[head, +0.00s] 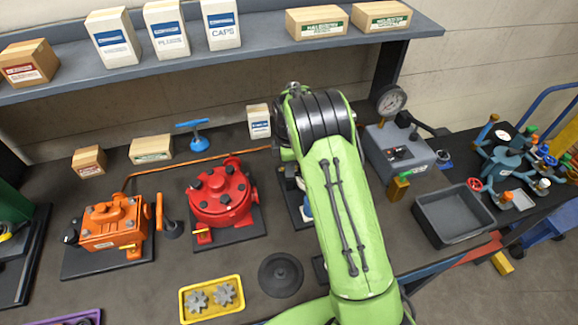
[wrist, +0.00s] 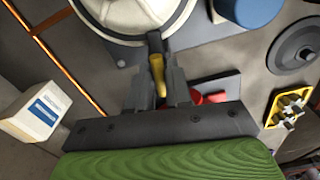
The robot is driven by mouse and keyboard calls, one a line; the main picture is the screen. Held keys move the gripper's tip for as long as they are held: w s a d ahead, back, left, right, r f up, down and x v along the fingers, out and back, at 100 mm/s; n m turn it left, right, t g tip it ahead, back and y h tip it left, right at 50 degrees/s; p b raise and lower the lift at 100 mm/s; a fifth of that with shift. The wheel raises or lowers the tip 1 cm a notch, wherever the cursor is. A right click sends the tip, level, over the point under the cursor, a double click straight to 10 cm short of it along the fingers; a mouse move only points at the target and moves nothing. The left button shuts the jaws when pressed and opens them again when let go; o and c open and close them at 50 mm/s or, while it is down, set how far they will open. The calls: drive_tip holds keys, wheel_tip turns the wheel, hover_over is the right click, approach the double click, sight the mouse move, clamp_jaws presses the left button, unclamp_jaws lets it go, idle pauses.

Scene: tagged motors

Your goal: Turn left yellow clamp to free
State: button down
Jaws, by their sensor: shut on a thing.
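A yellow clamp lever (wrist: 158,78) shows in the wrist view, on a dark stem at the rim of a cream-white round motor housing (wrist: 135,15). My gripper (wrist: 160,68) has its two grey fingers closed around this lever. In the head view my green arm hides most of this motor and my gripper; only a bit of its dark baseplate (head: 296,211) shows left of the arm. Other yellow clamps show on the orange motor (head: 110,222) and the red motor (head: 219,196).
A blue cylinder (wrist: 246,11) is close by the cream motor. A black disc (head: 281,274) and a yellow tray of gears (head: 240,301) lie in front. A white box (wrist: 36,110) is beside my gripper. A grey bin (head: 453,236) stands right.

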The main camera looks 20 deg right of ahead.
drive_tip(key=m, duration=0.4)
drive_tip(key=shift+b, duration=0.4)
drive_tip(key=m, duration=0.8)
drive_tip(key=shift+m+b, duration=0.3)
drive_tip(key=shift+b, duration=0.1)
drive_tip(key=shift+m, duration=1.8)
drive_tip(key=c, duration=1)
unclamp_jaws()
drive_tip(key=shift+c, duration=0.2)
